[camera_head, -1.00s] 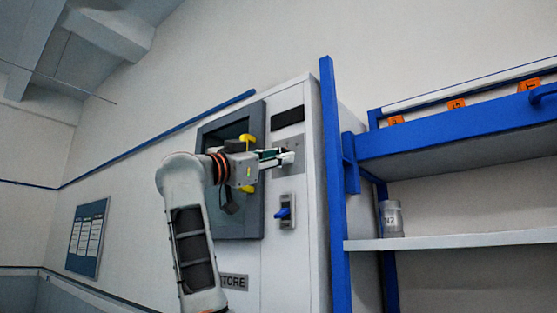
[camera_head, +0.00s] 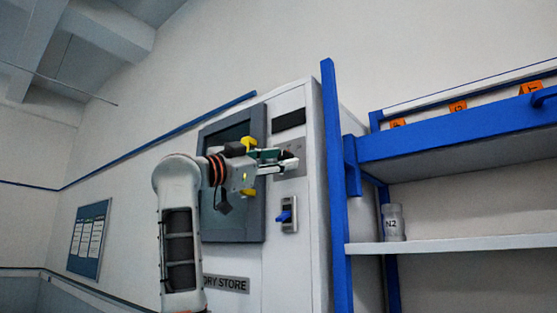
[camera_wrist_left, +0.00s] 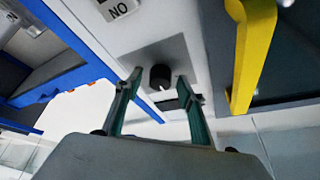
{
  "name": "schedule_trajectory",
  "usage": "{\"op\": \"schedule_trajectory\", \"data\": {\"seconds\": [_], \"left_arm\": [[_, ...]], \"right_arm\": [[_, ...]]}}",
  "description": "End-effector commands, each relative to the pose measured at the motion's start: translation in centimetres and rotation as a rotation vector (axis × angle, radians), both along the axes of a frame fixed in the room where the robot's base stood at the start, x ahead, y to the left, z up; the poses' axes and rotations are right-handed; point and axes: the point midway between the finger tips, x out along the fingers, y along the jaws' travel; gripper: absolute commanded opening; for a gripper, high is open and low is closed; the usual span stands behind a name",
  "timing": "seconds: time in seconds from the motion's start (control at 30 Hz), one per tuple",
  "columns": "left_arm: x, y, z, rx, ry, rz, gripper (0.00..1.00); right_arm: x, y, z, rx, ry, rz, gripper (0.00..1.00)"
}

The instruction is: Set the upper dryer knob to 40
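The dryer (camera_head: 311,230) is a tall white cabinet with a grey-framed window door. Its upper knob (camera_wrist_left: 160,77) shows in the left wrist view as a small black round knob on a grey plate (camera_wrist_left: 145,58). A light mark is on its edge; I cannot read a setting. In the head view the gripper hides the knob. My left gripper (camera_head: 287,163) is in front of that plate. In the left wrist view it (camera_wrist_left: 158,80) is open, with one teal finger on each side of the knob in the picture. I cannot tell whether they touch it. My right gripper is not in view.
A blue lever switch (camera_head: 285,216) sits below the knob plate, and a dark display (camera_head: 289,119) above it. A blue post (camera_head: 335,190) and shelf rack (camera_head: 460,140) stand to the right.

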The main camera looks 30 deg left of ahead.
Motion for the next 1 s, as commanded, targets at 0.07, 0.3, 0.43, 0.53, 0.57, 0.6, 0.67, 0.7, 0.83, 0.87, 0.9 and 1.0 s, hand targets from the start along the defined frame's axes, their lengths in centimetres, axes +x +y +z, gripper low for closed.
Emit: {"op": "schedule_trajectory", "data": {"seconds": [0.07,0.3,0.43,0.53,0.57,0.6,0.67,0.7,0.83,0.87,0.9,1.0], "left_arm": [[0.0,0.0,0.0,0.0,0.0,0.0,0.4],[-0.1,0.0,0.0,0.0,0.0,0.0,0.4],[-0.8,0.3,-0.3,0.0,-0.001,0.001,0.4],[-2.1,0.7,-0.8,0.001,-0.002,0.003,0.4],[-2.6,0.9,-1.0,0.002,-0.001,0.005,0.4],[-3.4,1.2,-1.3,0.002,-0.002,0.005,0.4],[-4.5,1.5,-1.8,0.004,-0.001,0.007,0.4],[-5.3,1.8,-2.0,0.002,-0.002,0.007,0.4],[-7.6,2.5,-2.9,0.002,-0.001,0.006,0.4],[-8.1,2.6,-3.1,0.002,-0.001,0.005,0.4],[-8.7,2.7,-3.3,0.002,-0.001,0.005,0.4],[-9.7,3.0,-3.7,0.001,0.0,0.003,0.4]], "right_arm": [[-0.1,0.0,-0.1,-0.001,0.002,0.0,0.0],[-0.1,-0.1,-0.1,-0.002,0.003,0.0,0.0],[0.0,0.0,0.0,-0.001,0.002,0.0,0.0],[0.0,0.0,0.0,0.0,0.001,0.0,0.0],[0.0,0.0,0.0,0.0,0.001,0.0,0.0],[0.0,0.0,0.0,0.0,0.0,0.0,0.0],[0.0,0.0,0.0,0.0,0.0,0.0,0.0],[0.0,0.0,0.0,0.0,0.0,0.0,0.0],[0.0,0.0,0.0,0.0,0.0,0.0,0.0],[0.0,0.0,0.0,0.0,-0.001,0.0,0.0],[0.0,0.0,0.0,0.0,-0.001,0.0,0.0],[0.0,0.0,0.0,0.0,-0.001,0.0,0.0]]}}
